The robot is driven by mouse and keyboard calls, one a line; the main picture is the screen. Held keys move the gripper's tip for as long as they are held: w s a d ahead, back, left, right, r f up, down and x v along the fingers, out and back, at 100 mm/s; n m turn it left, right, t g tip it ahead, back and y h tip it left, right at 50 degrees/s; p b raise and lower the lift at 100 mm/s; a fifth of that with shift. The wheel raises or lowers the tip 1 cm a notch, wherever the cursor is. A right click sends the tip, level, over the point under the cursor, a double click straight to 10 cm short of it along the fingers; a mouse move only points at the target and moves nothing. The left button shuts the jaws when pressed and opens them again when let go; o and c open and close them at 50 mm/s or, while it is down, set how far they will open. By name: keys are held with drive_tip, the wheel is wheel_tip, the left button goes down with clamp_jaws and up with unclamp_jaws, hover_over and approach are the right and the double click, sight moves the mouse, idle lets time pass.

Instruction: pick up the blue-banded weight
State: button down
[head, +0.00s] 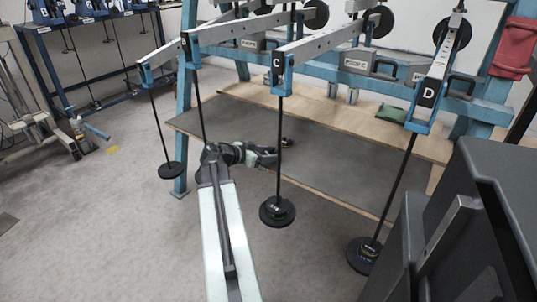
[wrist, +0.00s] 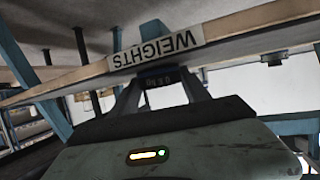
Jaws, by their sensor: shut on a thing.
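The blue-banded weight (wrist: 160,76) is a small dark piece with a bluish band and pale marks in the wrist view. It sits between the fingertips of my gripper (wrist: 162,84), which is shut on it. Behind it in the wrist view is a board edge with an upside-down label reading WEIGHTS (wrist: 158,46). In the head view my gripper (head: 272,157) is at the grey shelf, between the hanging rods of the frame. The weight cannot be made out clearly there, and I cannot tell whether it touches the shelf.
The grey shelf (head: 225,120) spans the blue frame. Rods with dark discs hang in front of it: one (head: 277,212) under lever C, one (head: 364,256) under lever D, another (head: 172,170) at left. A green bag (head: 391,113) lies on the rear ledge.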

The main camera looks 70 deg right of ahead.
sight(267, 153)
drive_tip(key=shift+r+p, duration=0.7)
drive_tip(key=shift+r, duration=0.15)
wheel_tip(267, 153, up, 2)
drive_tip(key=shift+r+p, duration=0.1)
drive_tip(key=shift+p, duration=0.95)
drive_tip(key=f+p+v, duration=0.2)
drive_tip(key=p+v, duration=0.2)
drive_tip(key=v, duration=1.2)
drive_tip(key=shift+w+a, duration=0.4)
drive_tip(key=shift+w, duration=0.1)
